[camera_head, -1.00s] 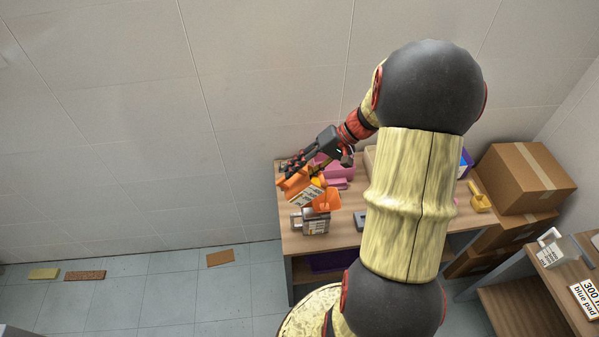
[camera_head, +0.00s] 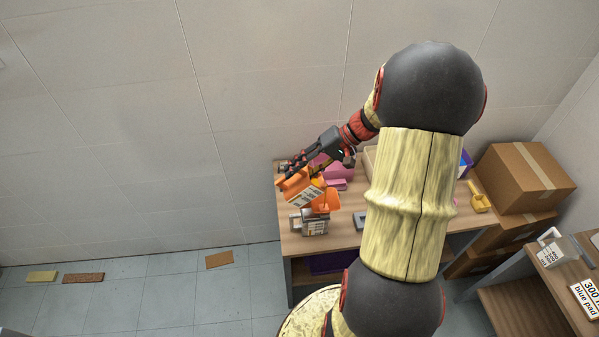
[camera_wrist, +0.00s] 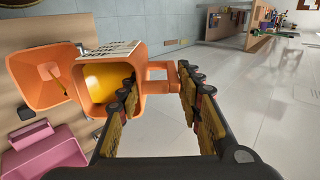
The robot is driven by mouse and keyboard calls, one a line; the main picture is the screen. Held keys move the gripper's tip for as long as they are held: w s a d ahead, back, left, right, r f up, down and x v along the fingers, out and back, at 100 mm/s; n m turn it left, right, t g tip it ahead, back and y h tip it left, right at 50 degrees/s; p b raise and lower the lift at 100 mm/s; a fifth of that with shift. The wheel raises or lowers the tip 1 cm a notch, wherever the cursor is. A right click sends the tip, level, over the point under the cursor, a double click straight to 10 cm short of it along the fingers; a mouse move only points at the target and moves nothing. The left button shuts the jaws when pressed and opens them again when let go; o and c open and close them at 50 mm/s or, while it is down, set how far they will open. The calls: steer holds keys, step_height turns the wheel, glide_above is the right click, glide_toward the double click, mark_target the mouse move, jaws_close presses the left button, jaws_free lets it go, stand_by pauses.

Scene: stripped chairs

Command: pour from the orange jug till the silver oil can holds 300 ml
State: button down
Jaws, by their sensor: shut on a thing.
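The orange jug (camera_head: 291,184) is in my gripper (camera_head: 290,170), which is shut on its handle (camera_wrist: 162,88). The jug is tilted over the left part of the table. In the wrist view its open top shows yellow liquid inside (camera_wrist: 108,82), and a white label is on its side. An orange funnel (camera_head: 328,199) is right beside the jug; it also shows in the wrist view (camera_wrist: 38,80). The silver oil can (camera_head: 314,228), with a white label, stands below the funnel. Its liquid level cannot be read, and no stream is clearly visible.
A pink container (camera_head: 345,172) sits behind the jug on the wooden table (camera_head: 345,236). A yellow object (camera_head: 480,203) is at the table's right end. Cardboard boxes (camera_head: 525,178) stand to the right.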

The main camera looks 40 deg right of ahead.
steer(key=shift+s+d+t+y+b, duration=0.2)
steer(key=shift+d+t+y+b, duration=0.1)
steer(key=shift+y+b, duration=0.3)
stand_by(2.0)
